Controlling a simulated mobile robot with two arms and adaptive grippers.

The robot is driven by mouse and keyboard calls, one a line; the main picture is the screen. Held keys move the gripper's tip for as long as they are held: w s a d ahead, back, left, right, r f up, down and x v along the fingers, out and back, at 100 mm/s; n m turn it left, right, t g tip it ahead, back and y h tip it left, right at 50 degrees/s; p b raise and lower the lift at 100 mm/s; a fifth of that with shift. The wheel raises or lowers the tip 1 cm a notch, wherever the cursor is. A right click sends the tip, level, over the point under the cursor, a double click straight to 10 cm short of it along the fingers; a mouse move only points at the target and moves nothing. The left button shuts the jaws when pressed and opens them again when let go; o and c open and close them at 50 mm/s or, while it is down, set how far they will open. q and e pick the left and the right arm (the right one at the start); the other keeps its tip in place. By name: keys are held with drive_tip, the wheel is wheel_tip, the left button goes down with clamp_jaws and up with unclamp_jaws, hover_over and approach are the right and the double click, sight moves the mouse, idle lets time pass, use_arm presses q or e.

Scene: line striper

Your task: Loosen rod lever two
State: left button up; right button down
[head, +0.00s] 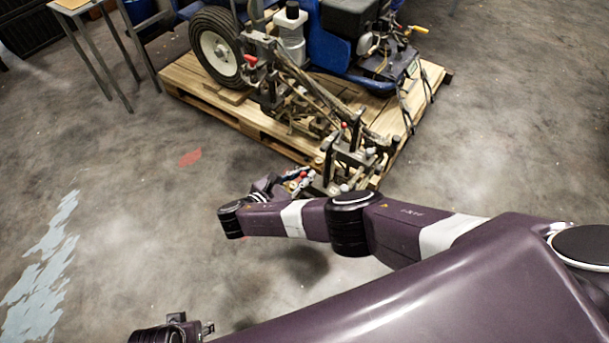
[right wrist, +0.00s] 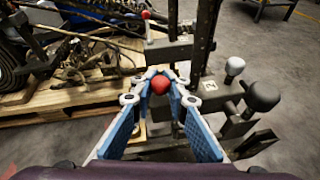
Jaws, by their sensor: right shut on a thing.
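A lever with a red ball knob (right wrist: 160,86) stands at the front of the striper's bracket frame in the right wrist view. My right gripper (right wrist: 160,80) has its blue-padded fingers closed together around this knob. A small plate that seems to read 2 is on the bracket beside it. In the head view my right gripper (head: 298,181) is at the near end of the striper's frame (head: 350,158), small and partly hidden by my arm. The lower part of the lever is hidden by the fingers.
A white knob (right wrist: 235,66) and a black knob (right wrist: 263,96) stand close to the right of my fingers. Another red knob (right wrist: 145,15) is farther back. The striper sits on a wooden pallet (head: 190,78).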

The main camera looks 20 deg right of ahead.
drive_tip(key=shift+s+a+f, duration=0.1)
drive_tip(key=shift+a, duration=0.15)
drive_tip(key=c, duration=1.9)
unclamp_jaws()
drive_tip(key=shift+c, duration=0.2)
drive_tip(key=v, duration=1.2)
